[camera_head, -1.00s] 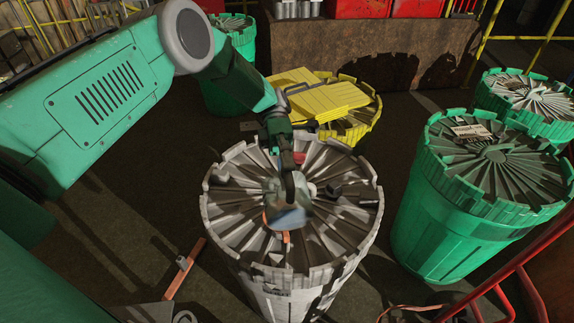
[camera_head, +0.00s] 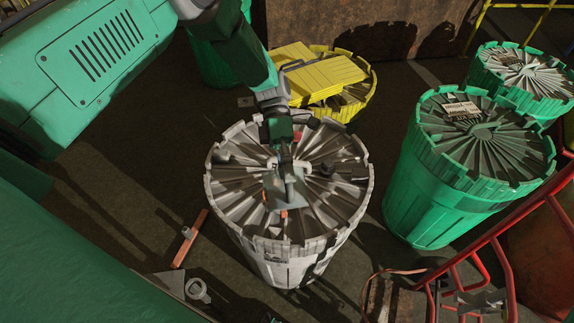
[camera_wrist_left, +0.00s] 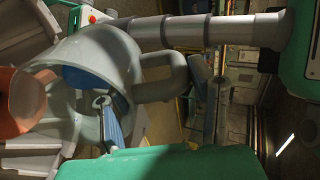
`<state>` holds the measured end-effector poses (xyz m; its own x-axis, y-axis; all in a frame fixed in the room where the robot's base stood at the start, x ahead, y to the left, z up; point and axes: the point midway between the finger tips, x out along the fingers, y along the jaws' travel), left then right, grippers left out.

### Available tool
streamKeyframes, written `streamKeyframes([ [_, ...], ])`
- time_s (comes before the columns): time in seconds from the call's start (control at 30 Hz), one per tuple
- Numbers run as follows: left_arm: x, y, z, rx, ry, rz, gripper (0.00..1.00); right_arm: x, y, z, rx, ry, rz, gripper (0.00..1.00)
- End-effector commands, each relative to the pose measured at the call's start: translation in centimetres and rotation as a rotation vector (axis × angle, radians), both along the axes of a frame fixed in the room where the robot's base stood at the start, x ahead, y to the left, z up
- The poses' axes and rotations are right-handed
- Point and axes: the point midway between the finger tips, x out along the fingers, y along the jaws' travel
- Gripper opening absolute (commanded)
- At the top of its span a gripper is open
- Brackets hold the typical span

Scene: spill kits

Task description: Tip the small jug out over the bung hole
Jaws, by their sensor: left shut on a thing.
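My left gripper (camera_head: 285,158) is shut on the small jug (camera_head: 287,188), low over the ribbed lid of the white drum (camera_head: 225,205). In the left wrist view the jug (camera_wrist_left: 130,62) is a grey, wide-mouthed vessel with a loop handle. Blue shows inside it; I cannot tell whether this is liquid. An orange rounded thing (camera_wrist_left: 22,100) is close to its mouth. In the head view, a bit of orange (camera_head: 284,213) shows below the jug. I cannot tell the jug's exact tilt. The bung hole is not clearly visible. My right gripper is not in view.
A yellow drum (camera_head: 362,98) with yellow boards (camera_head: 325,76) stands behind. Green drums (camera_head: 420,195) stand at the right, near a red tubular frame (camera_head: 500,255). An orange-handled tool (camera_head: 190,238) and a pale ring-shaped object (camera_head: 198,290) are on the floor at left.

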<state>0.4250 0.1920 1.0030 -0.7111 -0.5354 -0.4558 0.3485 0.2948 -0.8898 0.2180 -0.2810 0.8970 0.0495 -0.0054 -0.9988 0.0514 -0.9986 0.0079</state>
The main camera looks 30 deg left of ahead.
Motion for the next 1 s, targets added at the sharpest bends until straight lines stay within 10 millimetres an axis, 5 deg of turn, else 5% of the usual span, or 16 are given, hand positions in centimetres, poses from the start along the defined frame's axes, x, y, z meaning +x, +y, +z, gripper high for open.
streamKeyframes([
  [0.3,-2.2,-1.6,-0.9,0.170,-0.225,-0.005,0.00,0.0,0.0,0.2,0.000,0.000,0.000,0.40],
  [1.0,-3.8,-2.9,-1.0,0.435,-0.578,-0.004,0.00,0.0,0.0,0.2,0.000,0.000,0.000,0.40],
])
